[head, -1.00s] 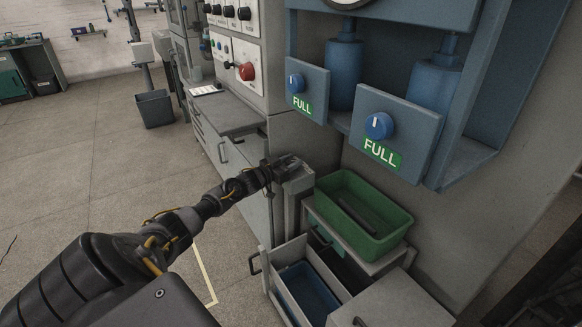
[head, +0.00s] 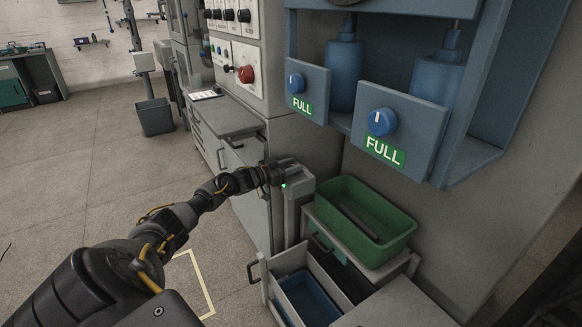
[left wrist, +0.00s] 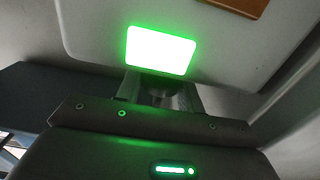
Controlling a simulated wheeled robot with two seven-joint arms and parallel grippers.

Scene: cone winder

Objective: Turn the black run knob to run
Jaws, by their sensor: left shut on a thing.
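My left gripper (head: 282,174) reaches to the face of a grey post (head: 302,190) beside the green bin. In the left wrist view the gripper (left wrist: 160,94) is shut on the black run knob (left wrist: 162,97), which is dark and mostly hidden between the fingers. A rectangular lamp (left wrist: 160,52) just above it on the grey panel glows bright green. A small green glow also shows by the gripper in the head view. The knob's pointer cannot be seen. My right gripper is not in view.
A green bin (head: 405,222) stands right of the post, above an open drawer (head: 283,262) with a blue tray (head: 306,298). Blue boxes marked FULL (head: 398,133) hang above. A panel with a red button (head: 246,74) is behind. The floor at left is clear.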

